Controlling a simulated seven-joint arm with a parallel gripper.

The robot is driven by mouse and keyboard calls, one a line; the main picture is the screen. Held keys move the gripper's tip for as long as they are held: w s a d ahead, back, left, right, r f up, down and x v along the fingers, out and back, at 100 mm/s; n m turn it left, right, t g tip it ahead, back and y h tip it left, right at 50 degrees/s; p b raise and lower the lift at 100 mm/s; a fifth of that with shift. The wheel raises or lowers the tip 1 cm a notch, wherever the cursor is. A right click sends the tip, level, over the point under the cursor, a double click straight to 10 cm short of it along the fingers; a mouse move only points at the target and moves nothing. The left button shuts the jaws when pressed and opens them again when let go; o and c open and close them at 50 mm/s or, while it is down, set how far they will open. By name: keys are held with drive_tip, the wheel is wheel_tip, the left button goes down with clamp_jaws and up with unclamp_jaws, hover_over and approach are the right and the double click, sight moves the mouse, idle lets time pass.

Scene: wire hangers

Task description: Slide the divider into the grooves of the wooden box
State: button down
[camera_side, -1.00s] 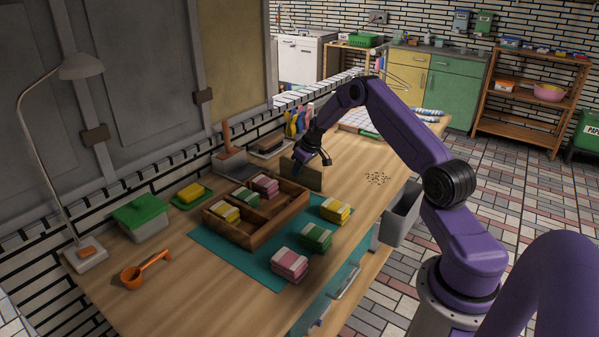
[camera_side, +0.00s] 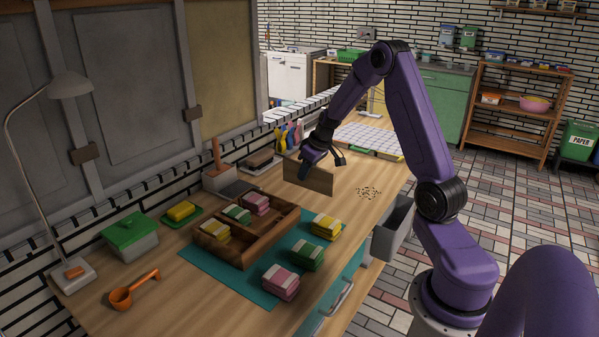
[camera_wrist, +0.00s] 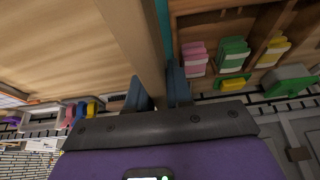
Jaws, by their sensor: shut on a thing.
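The divider (camera_side: 318,181) is a flat wooden board. My gripper (camera_side: 304,171) is shut on it and holds it upright, beyond the far right end of the wooden box (camera_side: 262,244) and apart from it. In the wrist view the divider (camera_wrist: 140,45) runs up from between my two fingertips (camera_wrist: 158,92). The box lies on a teal mat. Yellow, green and pink banded blocks sit in its wall-side part; its near-side part looks empty. The box also shows at upper right in the wrist view (camera_wrist: 225,16). The grooves are too small to make out.
Yellow, green and pink blocks (camera_side: 307,256) stand on the mat (camera_side: 236,283) in front of the box. A brush in a holder (camera_side: 220,178), a green-lidded tub (camera_side: 130,235) and an orange scoop (camera_side: 122,297) are near the wall. Dark bits (camera_side: 368,192) lie right of the divider.

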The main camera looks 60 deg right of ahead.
drive_tip(key=w+a+r, duration=0.1)
drive_tip(key=w+a, duration=1)
drive_tip(key=shift+w+a+r, duration=0.2)
drive_tip(key=shift+a, duration=0.1)
drive_tip(key=shift+f, duration=0.1)
drive_tip(key=shift+f, duration=2.8)
drive_tip(key=shift+f, duration=2.3)
drive_tip(key=shift+r, duration=0.2)
drive_tip(key=shift+r, duration=1.75)
